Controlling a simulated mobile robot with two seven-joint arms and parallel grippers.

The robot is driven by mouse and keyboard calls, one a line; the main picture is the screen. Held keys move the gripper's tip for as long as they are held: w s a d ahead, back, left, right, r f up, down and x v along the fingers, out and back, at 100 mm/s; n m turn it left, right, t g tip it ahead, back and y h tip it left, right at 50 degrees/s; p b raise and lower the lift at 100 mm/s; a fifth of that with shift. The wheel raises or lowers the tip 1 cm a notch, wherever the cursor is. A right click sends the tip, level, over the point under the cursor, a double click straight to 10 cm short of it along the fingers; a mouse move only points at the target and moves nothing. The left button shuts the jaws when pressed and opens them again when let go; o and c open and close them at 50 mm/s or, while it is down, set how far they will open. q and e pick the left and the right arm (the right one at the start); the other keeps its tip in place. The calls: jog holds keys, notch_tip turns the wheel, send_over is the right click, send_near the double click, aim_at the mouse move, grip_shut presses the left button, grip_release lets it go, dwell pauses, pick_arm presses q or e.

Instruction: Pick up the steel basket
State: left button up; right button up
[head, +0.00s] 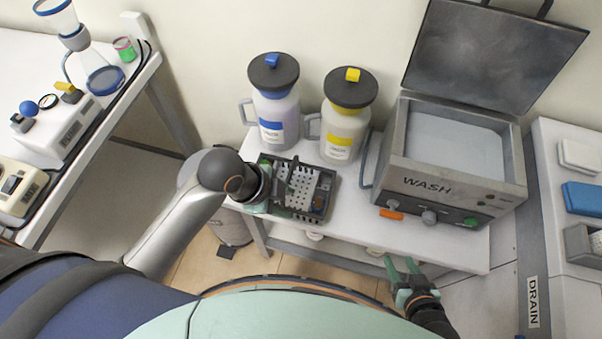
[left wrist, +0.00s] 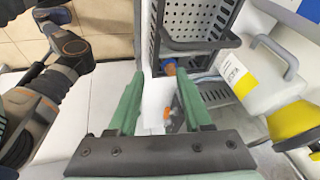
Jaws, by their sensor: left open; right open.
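The steel basket (head: 305,186), with pale perforated panels and dark bars, stands on the white table left of the wash tank. Small parts show in and around it. In the left wrist view the perforated basket (left wrist: 200,20) is at the top, with a dark bar across its near side. My left gripper (head: 266,188) is at the basket's left side in the head view, its fingers partly hidden. In the left wrist view it (left wrist: 160,78) is open, with nothing held and the basket beyond its fingertips. My right gripper (head: 402,268) is open and empty at the table's front edge.
The wash tank (head: 445,190) has its lid raised. A blue-labelled jug (head: 275,110) and a yellow-labelled jug (head: 343,125) stand behind the basket. The table between the basket and the tank is mostly clear. A drain unit (head: 535,255) is at right.

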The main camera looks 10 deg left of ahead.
aim_at(291, 173)
pick_arm(q)
jog(key=w+a+r+m+g+y, duration=0.3)
jog(key=w+m, duration=0.6)
jog(key=m, duration=1.1)
jog(key=shift+h, duration=0.7)
jog(key=f, duration=0.3)
jog(key=d+f, duration=0.1)
jog(key=f, duration=0.3)
jog(key=d+f, duration=0.1)
jog(key=f, duration=0.2)
jog(key=shift+w+f, duration=0.2)
jog(key=shift+f, duration=0.2)
jog(key=shift+c, duration=0.2)
grip_shut()
jog(key=shift+r, duration=0.1)
